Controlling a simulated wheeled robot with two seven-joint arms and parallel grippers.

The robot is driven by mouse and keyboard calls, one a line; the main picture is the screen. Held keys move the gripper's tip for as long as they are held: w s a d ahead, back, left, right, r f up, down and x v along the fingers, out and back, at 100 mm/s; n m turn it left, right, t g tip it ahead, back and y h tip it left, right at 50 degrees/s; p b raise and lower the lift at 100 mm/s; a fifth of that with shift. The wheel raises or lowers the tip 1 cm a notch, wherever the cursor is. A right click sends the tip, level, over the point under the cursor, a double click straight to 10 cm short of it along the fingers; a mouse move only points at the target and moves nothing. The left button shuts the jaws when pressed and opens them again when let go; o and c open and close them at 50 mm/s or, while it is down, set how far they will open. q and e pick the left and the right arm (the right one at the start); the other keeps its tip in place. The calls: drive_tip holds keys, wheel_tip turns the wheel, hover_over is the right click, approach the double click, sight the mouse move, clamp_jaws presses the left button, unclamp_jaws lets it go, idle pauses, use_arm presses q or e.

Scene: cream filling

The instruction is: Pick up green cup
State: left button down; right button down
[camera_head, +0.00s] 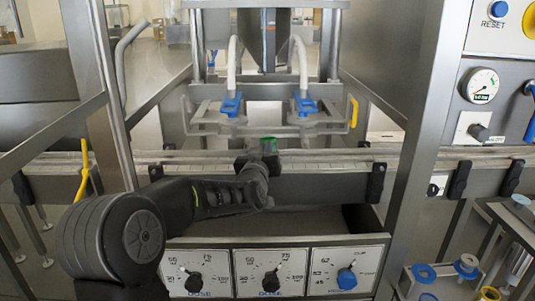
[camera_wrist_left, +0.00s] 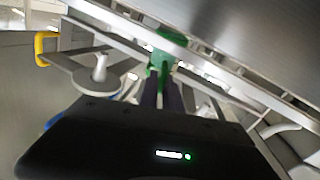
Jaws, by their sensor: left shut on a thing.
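The green cup (camera_head: 268,145) is at the conveyor rail, below the filling nozzles, in the middle of the head view. In the left wrist view the green cup (camera_wrist_left: 168,48) sits at the tips of the dark fingers (camera_wrist_left: 162,92). That view is tilted and blurred, so I cannot tell whether the cup touches the conveyor. My right gripper is not in view.
Two blue-clipped nozzles (camera_head: 231,104) and (camera_head: 306,103) hang above the conveyor (camera_head: 330,160). Steel frame posts (camera_head: 415,150) stand on both sides. A dial panel (camera_head: 270,272) lies below my arm. Blue ring parts (camera_head: 424,273) sit in a rack at the lower right.

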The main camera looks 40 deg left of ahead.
use_arm(q)
drive_tip(key=shift+f, duration=0.5)
wheel_tip(320, 180, up, 11)
drive_tip(key=shift+w+f+p, duration=0.1)
drive_tip(key=shift+f+p, duration=0.1)
drive_tip(key=shift+p, duration=1.05)
